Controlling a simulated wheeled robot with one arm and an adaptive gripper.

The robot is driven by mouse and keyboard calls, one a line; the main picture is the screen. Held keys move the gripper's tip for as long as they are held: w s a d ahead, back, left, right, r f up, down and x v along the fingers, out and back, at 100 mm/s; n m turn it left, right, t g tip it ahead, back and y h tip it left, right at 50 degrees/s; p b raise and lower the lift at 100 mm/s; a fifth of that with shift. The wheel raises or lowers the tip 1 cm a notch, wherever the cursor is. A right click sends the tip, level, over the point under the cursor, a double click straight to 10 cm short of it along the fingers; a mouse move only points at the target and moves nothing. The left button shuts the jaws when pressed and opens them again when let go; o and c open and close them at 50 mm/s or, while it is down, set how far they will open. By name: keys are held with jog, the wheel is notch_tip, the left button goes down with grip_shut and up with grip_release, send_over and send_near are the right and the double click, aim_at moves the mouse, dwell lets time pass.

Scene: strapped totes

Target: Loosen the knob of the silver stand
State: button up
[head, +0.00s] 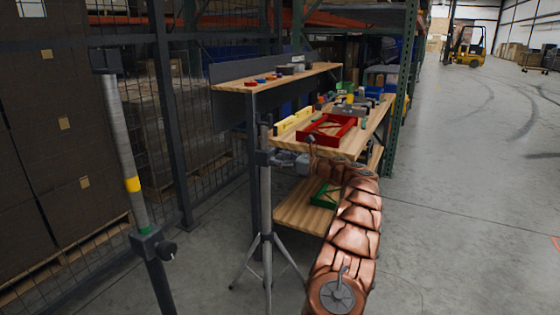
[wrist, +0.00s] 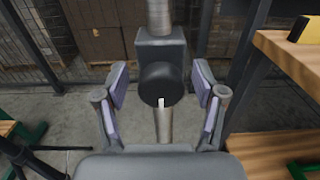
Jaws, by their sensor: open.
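The silver stand (head: 266,205) is an upright tripod with a dark collar, left of the workbench in the head view. In the wrist view its silver tube (wrist: 159,17) runs above and below the dark collar (wrist: 160,48). Its round black knob (wrist: 159,82) faces me, with a white mark at its lower edge pointing down. My gripper (head: 284,160) is at collar height, its fingers (wrist: 161,84) open on either side of the knob. Gaps show on both sides, and no finger touches it. The knob is hardly visible in the head view.
A second stand (head: 150,240) with a dark lower tube, yellow and green bands and its own black knob (head: 168,249) stands at left. The wooden workbench (head: 290,150) with a red tray (head: 328,131) is close on the right. Wire fencing is behind; floor at right is clear.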

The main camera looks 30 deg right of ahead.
jog(key=shift+c, duration=0.2)
jog(key=c, duration=1.1)
